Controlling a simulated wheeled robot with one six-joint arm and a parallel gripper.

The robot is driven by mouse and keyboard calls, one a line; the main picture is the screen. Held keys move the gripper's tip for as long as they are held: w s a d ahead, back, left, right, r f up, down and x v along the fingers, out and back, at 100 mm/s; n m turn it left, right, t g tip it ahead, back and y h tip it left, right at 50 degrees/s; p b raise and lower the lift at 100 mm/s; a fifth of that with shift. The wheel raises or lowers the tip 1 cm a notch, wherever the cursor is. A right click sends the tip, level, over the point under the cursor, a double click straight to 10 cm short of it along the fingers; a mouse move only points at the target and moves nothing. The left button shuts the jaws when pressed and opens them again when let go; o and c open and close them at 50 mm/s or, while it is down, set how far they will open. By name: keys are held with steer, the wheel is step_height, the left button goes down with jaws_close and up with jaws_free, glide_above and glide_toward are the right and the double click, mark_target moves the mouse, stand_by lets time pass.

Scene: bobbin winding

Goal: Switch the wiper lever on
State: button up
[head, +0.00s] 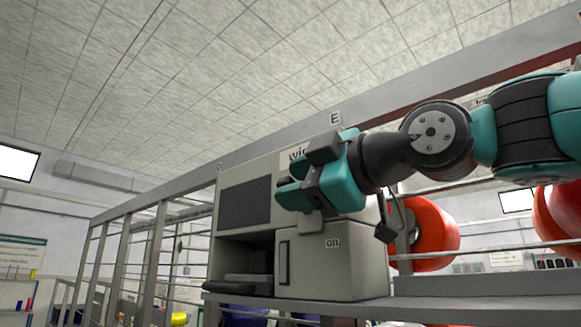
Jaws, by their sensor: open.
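A grey machine cabinet (335,272) stands in the middle of the head view. It has an "on" label (333,243) on its side and a partly covered sign (297,156) starting "wi" higher up. My teal gripper (289,183) is open in front of the cabinet's upper part, pointing left. A small grey piece (311,223) shows just below it. A dark block on a thin rod (385,233) hangs right of the "on" label. I cannot tell which of these, if any, is the wiper lever; my gripper and wrist hide part of the cabinet.
The cabinet has a dark panel (245,203) and an open recess with a dark tray (240,283) at left. Large red bobbins (433,238) stand behind at right. A metal railing (155,262) runs at left. A grey shelf (480,305) extends to the right below my arm.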

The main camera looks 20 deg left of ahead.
steer(key=shift+w+a, duration=0.25)
steer(key=shift+a, duration=0.45)
jaws_close()
